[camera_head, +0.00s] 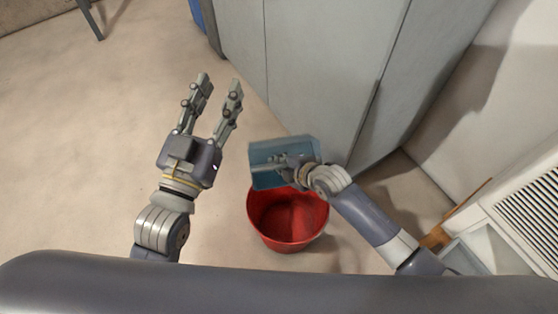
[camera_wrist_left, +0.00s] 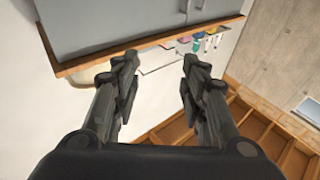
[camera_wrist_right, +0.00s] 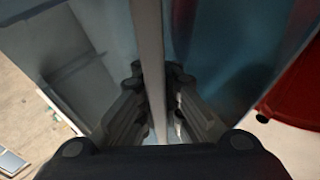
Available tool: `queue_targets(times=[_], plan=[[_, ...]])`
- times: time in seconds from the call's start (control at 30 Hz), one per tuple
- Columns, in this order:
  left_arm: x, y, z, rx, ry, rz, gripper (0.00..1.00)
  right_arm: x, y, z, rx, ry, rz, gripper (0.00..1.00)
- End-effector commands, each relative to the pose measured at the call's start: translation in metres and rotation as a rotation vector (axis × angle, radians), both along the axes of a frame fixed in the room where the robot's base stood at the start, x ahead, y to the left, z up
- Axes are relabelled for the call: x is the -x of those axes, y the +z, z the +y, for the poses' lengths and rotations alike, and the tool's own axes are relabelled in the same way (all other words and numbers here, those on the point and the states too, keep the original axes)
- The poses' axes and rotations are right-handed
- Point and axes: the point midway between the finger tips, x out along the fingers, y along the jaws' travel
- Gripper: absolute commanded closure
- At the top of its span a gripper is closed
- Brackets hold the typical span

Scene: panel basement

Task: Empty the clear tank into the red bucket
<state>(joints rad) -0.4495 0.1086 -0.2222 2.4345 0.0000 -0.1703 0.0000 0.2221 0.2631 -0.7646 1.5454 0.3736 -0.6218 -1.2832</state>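The clear tank (camera_head: 268,152) looks blue-tinted and is held over the back part of the red bucket (camera_head: 289,240). It seems tilted, but its exact angle and whether water is in it cannot be told. My right gripper (camera_head: 288,160) is at the tank. In the right wrist view, its fingers (camera_wrist_right: 157,80) are closed on both sides of a pale strip of the tank, with tank walls to either side. The bucket stands upright on the floor and also shows at the right there (camera_wrist_right: 298,90). My left gripper (camera_head: 219,86) is open and empty, left of the tank.
A tall grey cabinet (camera_head: 315,60) stands just behind the tank. A white louvred unit (camera_head: 525,215) is at the right, with a brown wooden piece (camera_head: 437,237) beside it.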

Motion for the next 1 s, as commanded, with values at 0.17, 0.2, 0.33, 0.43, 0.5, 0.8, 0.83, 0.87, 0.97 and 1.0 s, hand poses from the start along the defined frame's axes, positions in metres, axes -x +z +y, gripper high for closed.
queue_targets(times=[0.17,0.2,0.33,0.43,0.5,0.8,0.83,0.87,0.97,1.0], plan=[[0.001,0.004,0.0,0.005,-0.001,-0.018,0.6,-0.003,0.006,0.002,-0.011,0.001,-0.02,1.0],[0.001,0.005,-0.001,0.006,-0.001,-0.022,0.6,-0.003,0.006,0.002,-0.012,0.001,-0.022,1.0],[0.002,0.007,-0.001,0.01,-0.002,-0.036,0.6,-0.002,0.006,0.002,-0.013,0.002,-0.027,1.0],[0.002,0.009,-0.001,0.013,-0.003,-0.046,0.6,-0.002,0.006,0.002,-0.013,0.002,-0.031,1.0],[0.002,0.011,-0.001,0.015,-0.003,-0.053,0.6,-0.002,0.006,0.002,-0.014,0.002,-0.034,1.0],[0.004,0.017,-0.001,0.023,-0.005,-0.085,0.6,-0.002,0.006,0.002,-0.017,0.002,-0.047,1.0],[0.004,0.017,-0.001,0.024,-0.005,-0.088,0.6,-0.002,0.006,0.002,-0.017,0.002,-0.048,1.0],[0.004,0.018,-0.001,0.025,-0.005,-0.092,0.6,-0.002,0.005,0.002,-0.017,0.002,-0.049,1.0],[0.005,0.02,-0.001,0.028,-0.007,-0.101,0.6,-0.002,0.005,0.002,-0.018,0.001,-0.053,1.0],[0.005,0.021,-0.002,0.029,-0.007,-0.105,0.6,-0.002,0.005,0.002,-0.018,0.001,-0.054,1.0]])
